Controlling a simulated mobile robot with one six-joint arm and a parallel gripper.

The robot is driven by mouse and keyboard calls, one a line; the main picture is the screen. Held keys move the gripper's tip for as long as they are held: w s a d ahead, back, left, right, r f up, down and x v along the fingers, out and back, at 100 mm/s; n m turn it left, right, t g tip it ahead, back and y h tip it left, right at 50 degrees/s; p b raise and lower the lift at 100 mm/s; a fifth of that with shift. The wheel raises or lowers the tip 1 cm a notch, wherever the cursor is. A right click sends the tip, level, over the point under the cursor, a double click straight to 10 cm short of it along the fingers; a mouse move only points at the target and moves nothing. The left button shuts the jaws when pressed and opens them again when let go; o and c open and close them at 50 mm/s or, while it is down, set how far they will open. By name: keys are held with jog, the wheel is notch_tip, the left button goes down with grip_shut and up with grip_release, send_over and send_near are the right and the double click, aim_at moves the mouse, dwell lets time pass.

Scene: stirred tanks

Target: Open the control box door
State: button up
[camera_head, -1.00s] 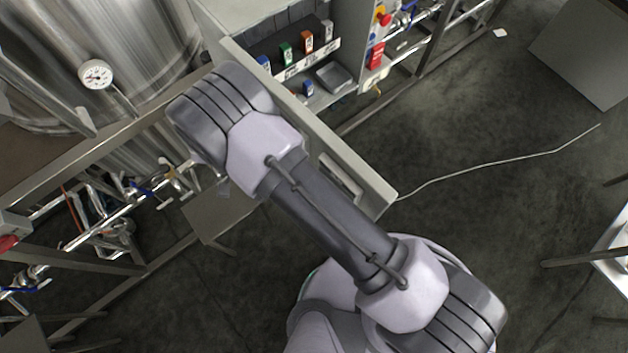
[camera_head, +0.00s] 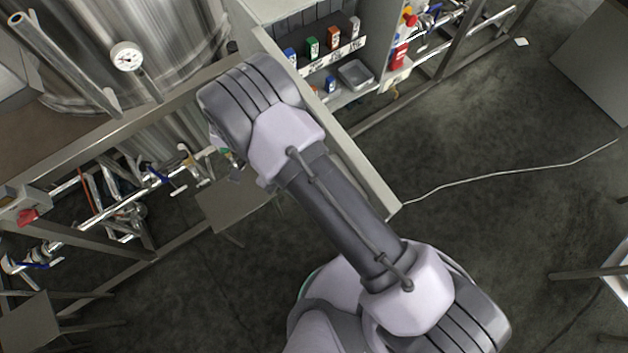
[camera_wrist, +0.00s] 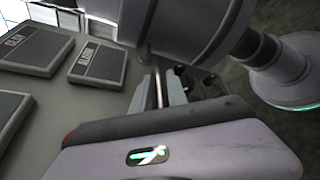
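The control box (camera_head: 262,11) is at the top centre of the head view, with its inside in sight. Its door (camera_head: 368,180) stands swung out toward the lower right and shows as a narrow pale strip, partly hidden by my arm. A grey panel (camera_wrist: 62,85) with labelled plates lies at left in the wrist view.
Inside the box are coloured labelled modules (camera_head: 333,37) and a grey tray (camera_head: 355,73). A steel tank with a gauge (camera_head: 126,57) and pipework (camera_head: 100,205) lie at left. A white cable (camera_head: 500,172) crosses the otherwise open floor at right.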

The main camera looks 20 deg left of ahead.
jog(key=shift+a, duration=0.15)
jog(key=p+v, duration=0.2)
jog(key=v, duration=0.5)
jog(key=shift+a, duration=0.15)
